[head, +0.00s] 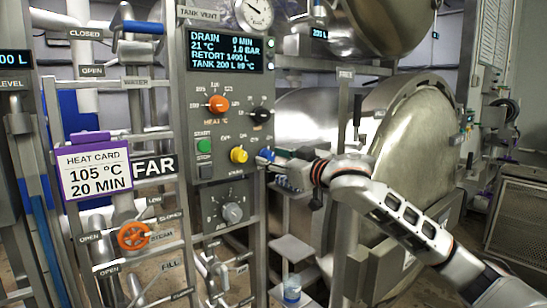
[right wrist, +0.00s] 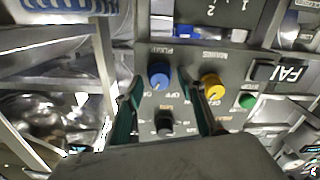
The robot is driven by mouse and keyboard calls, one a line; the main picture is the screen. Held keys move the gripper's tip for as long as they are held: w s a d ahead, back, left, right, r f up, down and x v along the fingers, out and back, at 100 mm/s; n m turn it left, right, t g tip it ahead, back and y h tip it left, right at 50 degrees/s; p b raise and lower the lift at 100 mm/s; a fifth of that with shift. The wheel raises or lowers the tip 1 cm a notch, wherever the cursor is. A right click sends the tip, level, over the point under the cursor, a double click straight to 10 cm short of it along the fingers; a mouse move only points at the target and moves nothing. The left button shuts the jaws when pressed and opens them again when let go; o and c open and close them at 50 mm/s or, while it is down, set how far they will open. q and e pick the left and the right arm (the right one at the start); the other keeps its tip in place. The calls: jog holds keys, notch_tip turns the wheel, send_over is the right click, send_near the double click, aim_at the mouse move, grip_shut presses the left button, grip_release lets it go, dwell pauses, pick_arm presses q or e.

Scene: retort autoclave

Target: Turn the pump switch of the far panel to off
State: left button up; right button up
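The far panel (head: 219,120) stands left of centre in the head view, beside a sign (head: 154,167) reading FAR. Its pump switch is a blue knob (head: 265,155) at the panel's right edge; it also shows in the right wrist view (right wrist: 158,74), where the PUMP label is upside down. My right gripper (head: 279,158) is at the knob, coming from the right. In the right wrist view its fingers (right wrist: 160,82) are apart, one on each side of the blue knob. I cannot tell whether they touch it or exactly where its pointer stands. My left gripper is not in view.
A yellow knob (head: 238,155) sits close to the blue one, next to my right finger in the wrist view. A green start button (head: 204,146), an orange knob (head: 218,104) and a black knob (head: 260,115) are nearby. The retort door (head: 415,150) stands behind my right arm.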

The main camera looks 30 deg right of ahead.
jog(key=c, duration=1.1)
